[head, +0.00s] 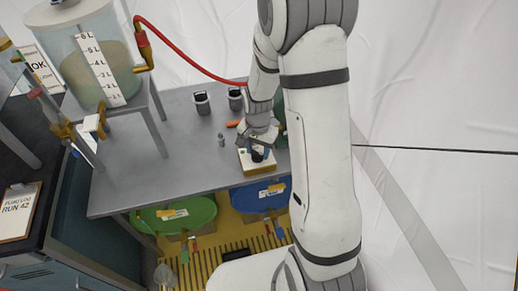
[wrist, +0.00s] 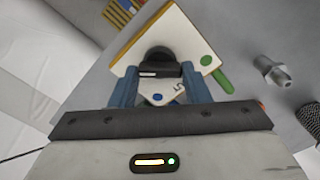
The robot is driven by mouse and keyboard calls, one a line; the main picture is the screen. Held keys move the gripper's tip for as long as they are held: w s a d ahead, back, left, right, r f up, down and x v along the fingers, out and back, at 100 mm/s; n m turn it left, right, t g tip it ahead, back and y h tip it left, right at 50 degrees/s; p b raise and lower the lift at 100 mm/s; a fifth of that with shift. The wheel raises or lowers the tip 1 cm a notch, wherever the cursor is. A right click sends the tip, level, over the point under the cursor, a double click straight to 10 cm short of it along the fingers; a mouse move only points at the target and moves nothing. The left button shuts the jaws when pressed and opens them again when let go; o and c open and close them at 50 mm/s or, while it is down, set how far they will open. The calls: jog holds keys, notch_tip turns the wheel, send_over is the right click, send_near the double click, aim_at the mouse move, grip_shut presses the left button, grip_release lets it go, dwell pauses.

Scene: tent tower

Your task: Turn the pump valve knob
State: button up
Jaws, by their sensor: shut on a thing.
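The pump valve knob (wrist: 160,68) is black and sits on a cream and yellow box (wrist: 190,38) with a green dot, in the wrist view. My gripper (wrist: 158,72) is over the box with its two blue fingers on either side of the knob, shut on it. In the head view the box (head: 258,166) stands on the grey table near its front edge, and my gripper (head: 258,145) comes down on it from above. The lower part of the knob is partly hidden by the gripper.
The grey table (head: 165,172) holds two dark cups (head: 202,103), a small grey fitting (head: 221,140) and an orange piece (head: 233,124). A marked tank (head: 98,62) on a stand is at the left, with a red hose (head: 185,62). Green (head: 175,214) and blue (head: 262,196) drums are below.

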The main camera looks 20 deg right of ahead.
jog(key=shift+s+a, duration=0.15)
dwell(0.5)
jog(key=shift+f+n+b, duration=0.1)
jog(key=shift+n+b, duration=0.2)
jog(key=shift+n, duration=1)
jog(key=n+b, duration=0.1)
jog(key=n, duration=0.2)
jog(key=shift+b, duration=0.35)
jog(key=n+b, duration=0.1)
jog(key=n, duration=0.4)
jog(key=shift+s+n, duration=0.1)
jog(key=shift+n, duration=0.3)
jog(key=o, duration=1)
jog(key=shift+c, duration=0.2)
